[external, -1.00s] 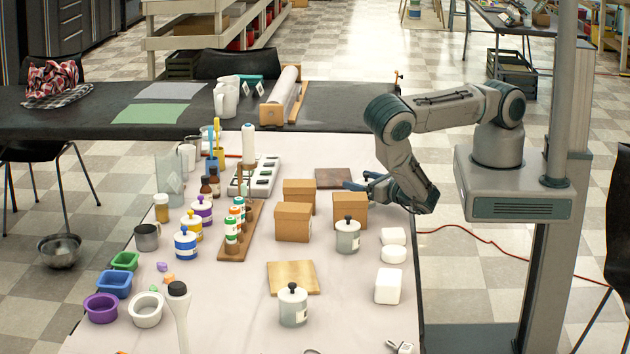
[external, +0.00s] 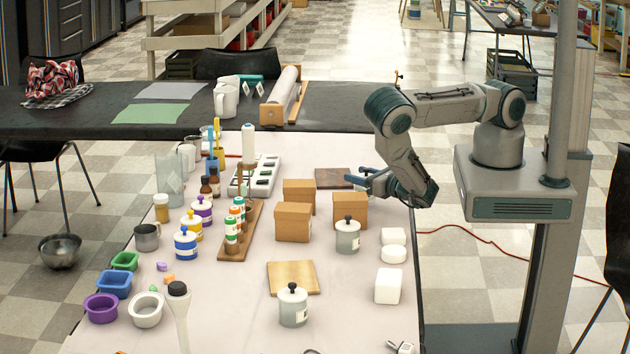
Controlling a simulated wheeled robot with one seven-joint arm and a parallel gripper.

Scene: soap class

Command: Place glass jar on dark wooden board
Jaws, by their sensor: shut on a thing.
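The dark wooden board (external: 331,177) lies flat on the table's far right part, behind the cardboard boxes. My gripper (external: 356,178) is at the board's right end, with its blue fingers pointing left. From this view the fingers overlap the board's edge; I cannot tell their height above it. The gripper is shut on the glass jar, but the jar's outline is too faint and small to make out between the fingers. Whether it touches the board cannot be seen.
Cardboard boxes (external: 293,222) stand just in front of the board. A lidded grey jar (external: 347,238) and white blocks (external: 388,286) are nearer on the right. A bottle rack (external: 240,232) and a grey tray (external: 266,163) are to the left.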

